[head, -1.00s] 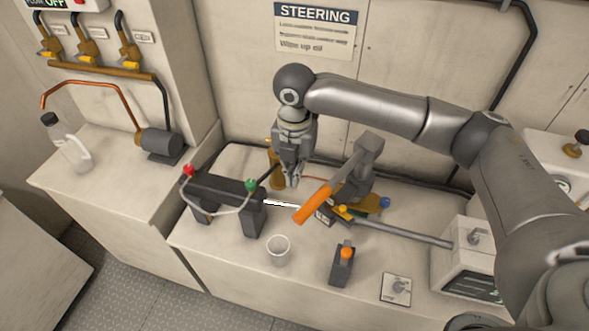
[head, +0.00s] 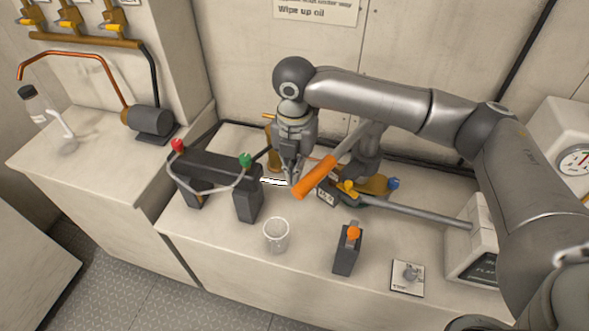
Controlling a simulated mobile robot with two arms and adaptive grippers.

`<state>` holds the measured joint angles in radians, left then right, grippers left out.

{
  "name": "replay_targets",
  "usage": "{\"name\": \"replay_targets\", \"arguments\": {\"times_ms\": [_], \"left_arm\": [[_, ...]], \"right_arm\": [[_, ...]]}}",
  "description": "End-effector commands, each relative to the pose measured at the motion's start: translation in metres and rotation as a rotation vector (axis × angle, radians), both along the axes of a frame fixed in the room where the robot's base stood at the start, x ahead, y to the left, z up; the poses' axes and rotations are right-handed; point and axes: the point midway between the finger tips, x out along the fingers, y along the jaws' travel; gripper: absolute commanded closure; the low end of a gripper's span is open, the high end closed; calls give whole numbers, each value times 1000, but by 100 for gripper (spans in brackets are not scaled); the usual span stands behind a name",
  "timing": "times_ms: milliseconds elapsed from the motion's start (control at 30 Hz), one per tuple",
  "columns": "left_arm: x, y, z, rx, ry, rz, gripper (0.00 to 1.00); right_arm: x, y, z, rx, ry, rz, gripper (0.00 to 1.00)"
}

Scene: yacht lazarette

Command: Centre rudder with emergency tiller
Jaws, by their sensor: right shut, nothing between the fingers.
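The emergency tiller (head: 315,177) is a grey bar with an orange grip, set on a dark grey post behind it and slanting down toward the front left. My right gripper (head: 291,180) points down just left of the orange grip. It is shut and empty; I cannot tell whether it touches the grip. A dark grey steering cylinder (head: 215,174) with a red and a green knob stands left of the tiller, and its bright rod (head: 274,181) runs toward the tiller. The rod's far end is hidden behind the grip. My left gripper is not in view.
A clear cup (head: 276,235) stands in front of the cylinder. A dark box with an orange top (head: 347,248) and a switch plate (head: 407,277) sit to its right. A bottle (head: 45,115) and a pump (head: 150,120) are on the left counter. The front counter edge is mostly clear.

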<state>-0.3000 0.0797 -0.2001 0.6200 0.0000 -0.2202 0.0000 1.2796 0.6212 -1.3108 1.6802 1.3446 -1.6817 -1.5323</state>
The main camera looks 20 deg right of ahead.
Motion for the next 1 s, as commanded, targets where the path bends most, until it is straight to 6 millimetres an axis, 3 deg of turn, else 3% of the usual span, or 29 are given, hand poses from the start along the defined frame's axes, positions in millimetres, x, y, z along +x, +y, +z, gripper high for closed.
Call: {"name": "replay_targets", "arguments": {"times_ms": [400,1000], "left_arm": [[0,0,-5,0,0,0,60],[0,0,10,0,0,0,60]], "right_arm": [[0,0,-4,1,-1,0,100],[-15,-9,-4,0,0,0,100]]}}
